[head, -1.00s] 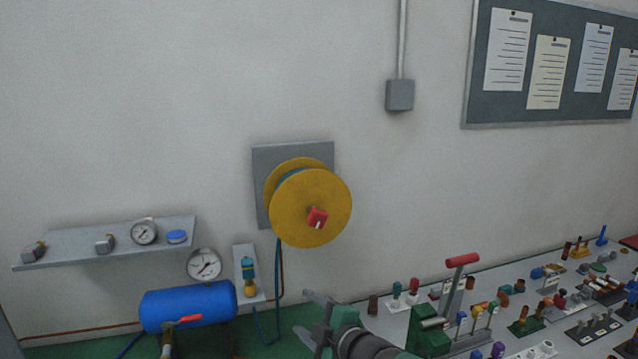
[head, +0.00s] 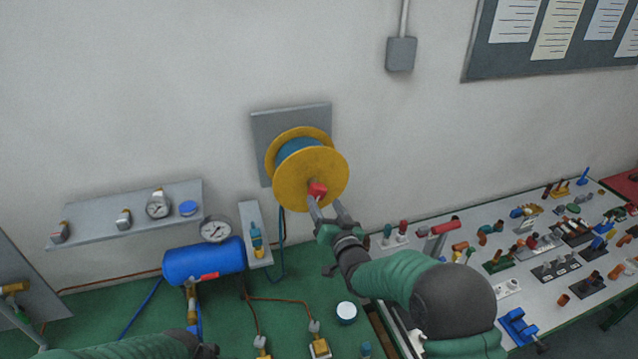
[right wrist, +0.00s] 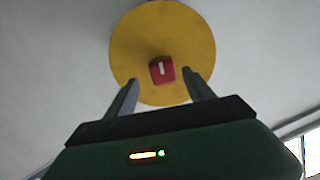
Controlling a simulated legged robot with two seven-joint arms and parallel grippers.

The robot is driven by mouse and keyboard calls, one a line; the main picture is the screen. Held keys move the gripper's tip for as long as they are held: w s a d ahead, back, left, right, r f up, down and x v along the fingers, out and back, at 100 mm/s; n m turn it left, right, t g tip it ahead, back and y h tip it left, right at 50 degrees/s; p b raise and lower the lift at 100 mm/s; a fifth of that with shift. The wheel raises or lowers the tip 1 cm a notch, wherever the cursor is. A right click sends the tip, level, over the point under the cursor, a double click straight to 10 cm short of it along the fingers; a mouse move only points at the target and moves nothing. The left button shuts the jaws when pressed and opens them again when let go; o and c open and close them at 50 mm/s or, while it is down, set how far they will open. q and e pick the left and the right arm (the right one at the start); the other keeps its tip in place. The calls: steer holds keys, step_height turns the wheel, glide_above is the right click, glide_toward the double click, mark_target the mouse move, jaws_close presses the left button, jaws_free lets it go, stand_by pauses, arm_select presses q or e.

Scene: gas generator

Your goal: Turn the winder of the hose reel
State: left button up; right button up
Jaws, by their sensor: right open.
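The yellow hose reel (head: 298,182) is mounted on a grey plate on the wall, with dark blue hose wound between its discs. My right gripper (head: 326,203) is open just in front of and below the winder. In the right wrist view the winder (right wrist: 162,69), with a white mark, lies between and beyond the two fingertips (right wrist: 166,80), and the reel's disc (right wrist: 135,50) fills the background. The fingers appear apart from the winder. Part of my left arm shows at the bottom left; its gripper is not clearly seen.
A bench (head: 455,238) crowded with levers and knobs stands at the right, below my right arm. A blue tank (head: 203,261) and a shelf with gauges (head: 128,214) are at the left. A hose hangs below the reel. The wall around the reel is clear.

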mark_target(318, 196)
steer(key=p+x, duration=0.1)
steer(key=x, duration=0.4)
steer(key=shift+a+r+p, duration=0.1)
steer(key=shift+a+p, duration=0.25)
steer(key=shift+a, duration=0.1)
steer(key=shift+w+a, duration=0.1)
steer(key=shift+w, duration=0.1)
arm_select(q)
steer(key=r, duration=0.2)
steer(key=shift+a+r, duration=0.35)
steer(key=shift+d, duration=0.1)
arm_select(e)
steer(key=shift+d, duration=0.2)
